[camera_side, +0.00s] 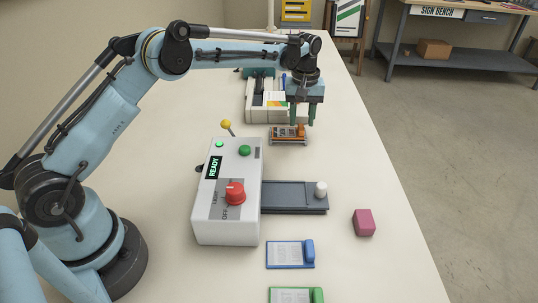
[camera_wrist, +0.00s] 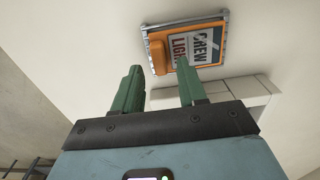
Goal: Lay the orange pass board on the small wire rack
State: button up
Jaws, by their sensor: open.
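The orange pass board (camera_side: 287,131) lies flat on the small wire rack (camera_side: 290,143) on the white table, in front of the pale machine. In the wrist view the board (camera_wrist: 190,47) shows a printed card with large letters and an orange clip at its left end. The silver rim of the rack (camera_wrist: 226,14) shows around the board. My gripper (camera_side: 302,122) is open and empty, fingers pointing down, just above the board's right part in the side view. In the wrist view its two green fingers (camera_wrist: 158,67) are apart, with nothing between them.
A grey control box (camera_side: 229,215) with a red knob and a dark slide tray (camera_side: 284,195) stands nearer. A pink block (camera_side: 363,222), a blue board (camera_side: 284,254) and a green board (camera_side: 290,295) lie on the table. The pale machine (camera_side: 262,115) stands close behind the rack.

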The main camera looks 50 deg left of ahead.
aim_at(301, 126)
jog(key=s+r+m+t, duration=0.1)
jog(key=s+r, duration=0.2)
jog(key=r, duration=0.5)
jog(key=s+r+m+t, duration=0.1)
jog(key=s+r, duration=0.1)
jog(key=r, duration=0.6)
jog(key=s+f+m+t, duration=0.1)
jog(key=s+m, duration=0.1)
jog(key=s, duration=0.5)
jog(key=s+f+m+t, duration=0.2)
jog(key=s, duration=0.5)
jog(key=s+d+f+m+t, duration=0.1)
jog(key=s+f+m+t, duration=0.1)
jog(key=s, duration=0.5)
jog(key=shift+m, duration=0.4)
jog(key=shift+s+f, duration=0.4)
jog(key=shift+f, duration=0.1)
